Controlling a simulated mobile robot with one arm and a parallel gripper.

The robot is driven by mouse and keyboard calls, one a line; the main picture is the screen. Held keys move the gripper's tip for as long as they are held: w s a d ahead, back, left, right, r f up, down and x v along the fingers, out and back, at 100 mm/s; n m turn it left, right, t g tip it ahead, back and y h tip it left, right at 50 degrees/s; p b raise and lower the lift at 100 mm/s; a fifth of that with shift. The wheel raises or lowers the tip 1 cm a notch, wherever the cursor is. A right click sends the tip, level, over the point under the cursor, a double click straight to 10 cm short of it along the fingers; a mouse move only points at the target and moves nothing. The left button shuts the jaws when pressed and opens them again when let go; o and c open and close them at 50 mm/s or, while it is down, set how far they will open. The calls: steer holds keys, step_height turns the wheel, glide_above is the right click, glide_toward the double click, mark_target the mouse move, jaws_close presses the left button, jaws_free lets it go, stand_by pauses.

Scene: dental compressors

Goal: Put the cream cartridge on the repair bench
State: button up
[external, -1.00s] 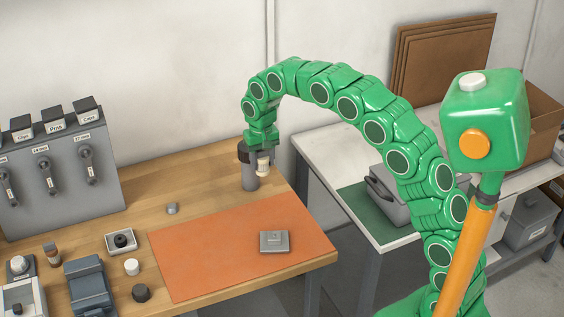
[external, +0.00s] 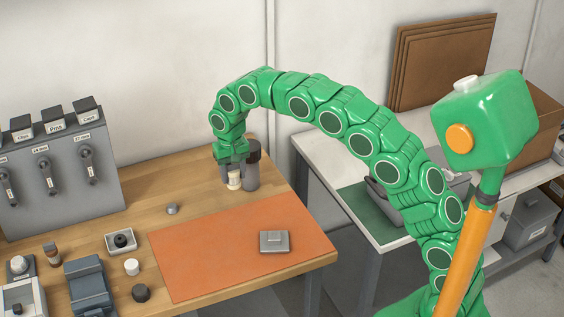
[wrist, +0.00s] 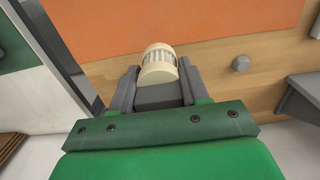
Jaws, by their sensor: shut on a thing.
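The cream cartridge (external: 234,181), a small ribbed cylinder, is held upright in my gripper (external: 234,170) over the back of the wooden bench (external: 190,172), behind its orange mat (external: 205,250). In the wrist view the cartridge (wrist: 159,63) sits between both grey fingers (wrist: 156,88), which are shut on it. Its lower end is close to the wood; I cannot tell whether it touches. Which surface is named the repair bench is not marked.
A dark grey cylinder (external: 252,172) stands just right of the cartridge. A small grey knob (external: 171,209) lies to the left. A grey block (external: 274,242) is on the mat. A white table (external: 310,150) with a green mat stands to the right, across a gap.

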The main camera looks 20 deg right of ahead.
steer(key=w+a+f, duration=0.3)
steer(key=w, duration=0.3)
steer(key=shift+a, duration=0.15)
steer(key=shift+w+a+f, duration=0.2)
steer(key=shift+w+f, duration=0.2)
steer(key=shift+f, duration=0.1)
steer(key=shift+w+a+f, duration=0.2)
steer(key=shift+w+f, duration=0.15)
steer(key=shift+f, duration=0.15)
steer(key=shift+c, duration=0.6)
steer(key=shift+w+a+f, duration=0.35)
steer(key=shift+w+f, duration=0.25)
steer(key=shift+f, duration=0.2)
steer(key=shift+w+a+f, duration=0.3)
steer(key=shift+w+f, duration=0.25)
steer(key=shift+f, duration=0.2)
steer(key=shift+w+a+f, duration=0.15)
steer(key=shift+w+f, duration=0.15)
steer(key=shift+f, duration=1.6)
steer(key=shift+f, duration=0.1)
steer(key=o, duration=1.2)
